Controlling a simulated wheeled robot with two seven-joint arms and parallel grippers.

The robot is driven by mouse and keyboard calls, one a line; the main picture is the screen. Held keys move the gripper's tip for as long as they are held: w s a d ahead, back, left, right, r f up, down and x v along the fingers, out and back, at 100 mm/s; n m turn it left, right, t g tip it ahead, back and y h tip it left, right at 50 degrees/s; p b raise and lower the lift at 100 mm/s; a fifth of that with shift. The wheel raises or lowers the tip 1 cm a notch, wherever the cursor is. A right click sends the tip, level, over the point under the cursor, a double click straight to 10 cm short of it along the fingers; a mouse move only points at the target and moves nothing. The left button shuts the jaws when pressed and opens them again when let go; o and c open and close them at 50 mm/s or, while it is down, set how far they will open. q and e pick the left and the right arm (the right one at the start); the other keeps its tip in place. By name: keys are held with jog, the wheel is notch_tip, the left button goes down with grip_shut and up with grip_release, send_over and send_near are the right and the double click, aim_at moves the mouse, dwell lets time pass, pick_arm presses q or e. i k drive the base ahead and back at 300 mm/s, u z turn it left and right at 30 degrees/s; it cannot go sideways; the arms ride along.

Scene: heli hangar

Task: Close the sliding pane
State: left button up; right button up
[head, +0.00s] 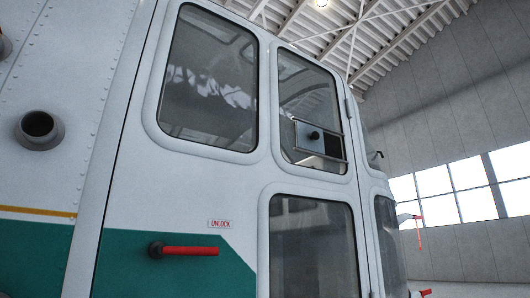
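The sliding pane (308,139) is a small framed panel with a round black knob (314,135), set low in the upper right window (297,88) of the helicopter door. To the right of the knob there is a darker rectangle inside the same frame (332,144). I cannot tell from this view how far the pane stands open. Neither of my grippers shows in the head view.
The white and green door (190,185) fills the middle, with a red handle (190,250) sticking out below an UNLOCK label (220,223). A dark round pipe (39,128) protrudes at the left. Hangar wall and windows (470,190) are at the right.

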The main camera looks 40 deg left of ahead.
aim_at(310, 138)
jog(key=u, duration=0.95)
jog(key=i, duration=0.9)
jog(key=u, duration=0.75)
